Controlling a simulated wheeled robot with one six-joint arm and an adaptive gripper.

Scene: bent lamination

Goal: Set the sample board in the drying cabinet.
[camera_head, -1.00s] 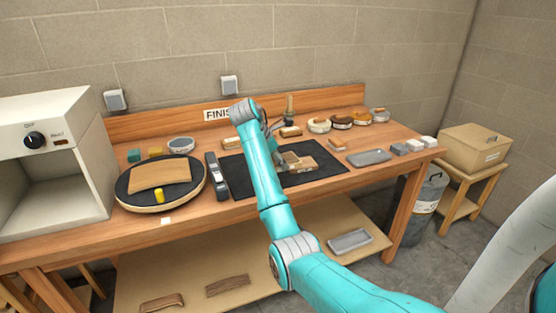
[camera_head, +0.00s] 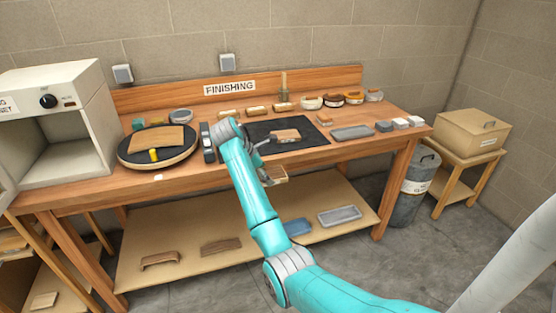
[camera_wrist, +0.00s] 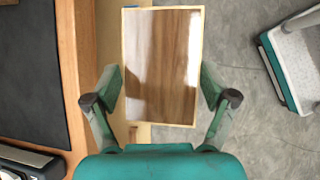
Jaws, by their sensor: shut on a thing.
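The sample board (camera_wrist: 162,60), a glossy brown panel with a pale edge, is between the fingers of my gripper (camera_wrist: 160,102) in the wrist view. My gripper is shut on it. In the head view my arm partly covers the gripper, and the board (camera_head: 277,174) shows small, just off the bench's front edge. The drying cabinet is the white box (camera_head: 98,75) with a black knob at the left end of the bench. Its front is open and the part of the interior in view looks empty. Its label is cut off by the picture edge.
A black mat (camera_head: 312,143) with a brown block (camera_head: 285,136) lies mid-bench. Jars and blocks line the back. A lower shelf (camera_head: 180,261) holds curved pieces and trays.

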